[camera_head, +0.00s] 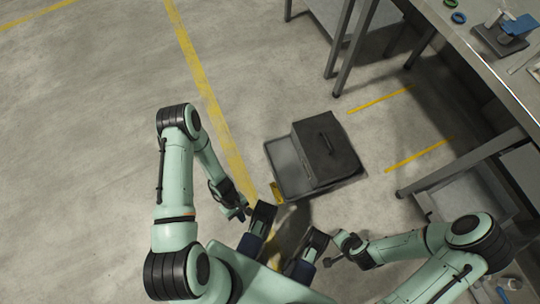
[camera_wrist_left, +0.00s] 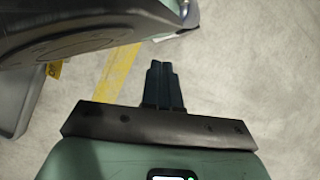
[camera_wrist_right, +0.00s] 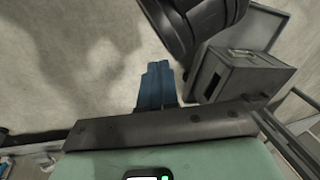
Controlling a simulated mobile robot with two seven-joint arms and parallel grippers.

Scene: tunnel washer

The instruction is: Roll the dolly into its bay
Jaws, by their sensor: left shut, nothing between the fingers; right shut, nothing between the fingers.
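The dolly (camera_head: 289,169) is a low grey tray with a dark grey lidded case (camera_head: 327,150) on it. It stands on the floor ahead of me, with a yellow tag at its near corner. Its edge shows at the left of the left wrist view (camera_wrist_left: 18,105); the case shows in the right wrist view (camera_wrist_right: 245,72). Two yellow floor lines (camera_head: 380,98) mark what looks like the bay, right of the dolly and apart from it. My left gripper (camera_head: 241,213) is shut and empty, short of the dolly. My right gripper (camera_head: 329,263) is shut and empty, nearer my body.
A long yellow floor line (camera_head: 205,88) runs left of the dolly. A workbench (camera_head: 490,62) with legs stands at the right, and a grey metal frame (camera_head: 340,45) at the top. The floor left of the yellow line is clear.

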